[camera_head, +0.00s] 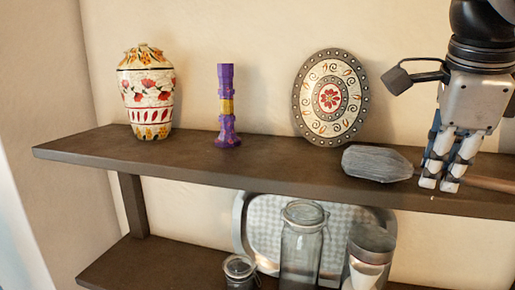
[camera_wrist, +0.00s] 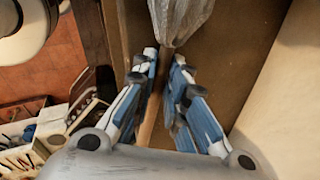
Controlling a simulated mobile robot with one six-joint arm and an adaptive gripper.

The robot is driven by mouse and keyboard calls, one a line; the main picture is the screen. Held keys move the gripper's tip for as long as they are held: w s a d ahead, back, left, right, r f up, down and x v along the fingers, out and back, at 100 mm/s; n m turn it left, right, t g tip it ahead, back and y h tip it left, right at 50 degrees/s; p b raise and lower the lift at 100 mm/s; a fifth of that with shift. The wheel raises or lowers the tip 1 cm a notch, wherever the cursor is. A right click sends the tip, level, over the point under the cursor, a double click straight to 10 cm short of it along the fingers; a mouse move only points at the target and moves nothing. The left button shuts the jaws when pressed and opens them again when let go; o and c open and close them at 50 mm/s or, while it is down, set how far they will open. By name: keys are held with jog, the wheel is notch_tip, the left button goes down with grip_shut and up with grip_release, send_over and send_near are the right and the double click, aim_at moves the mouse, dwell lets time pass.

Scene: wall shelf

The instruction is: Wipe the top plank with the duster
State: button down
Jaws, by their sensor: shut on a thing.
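The top plank (camera_head: 90,152) is dark brown and runs across the head view. The duster has a grey head (camera_head: 377,164) and a wooden handle (camera_head: 488,183). Its head lies at or just above the plank's right part, near the front edge; I cannot tell if it touches. My gripper (camera_head: 440,183) is at the right, shut on the duster's handle just behind the head. In the wrist view the grey head (camera_wrist: 181,18) is beyond the fingers, and the handle (camera_wrist: 153,105) runs between them. Part of the handle is hidden by the fingers.
On the top plank stand a floral vase (camera_head: 148,92), a purple candlestick (camera_head: 227,110) and an oval decorated plate (camera_head: 330,98) leaning by the wall. The plank is clear in front of them. Below are glass jars (camera_head: 302,243) and a tray (camera_head: 345,220).

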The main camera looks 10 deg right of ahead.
aim_at(462, 188)
jog(key=shift+s+d+r+p, duration=0.1)
jog(key=shift+s+d+p, duration=0.25)
jog(key=shift+d, duration=0.6)
jog(key=shift+s+d+p, duration=0.1)
jog(key=shift+s+d, duration=0.3)
jog(key=shift+d, duration=0.5)
jog(key=shift+f, duration=0.2)
jog(key=shift+w+a+f, duration=0.1)
jog(key=shift+w+a, duration=0.1)
jog(key=shift+a, duration=0.4)
jog(key=shift+w+a+f, duration=0.1)
jog(key=shift+w+a, duration=0.15)
jog(key=shift+a, duration=0.4)
jog(key=shift+w+a+f, duration=0.1)
jog(key=shift+w+a, duration=0.1)
jog(key=shift+a, duration=0.4)
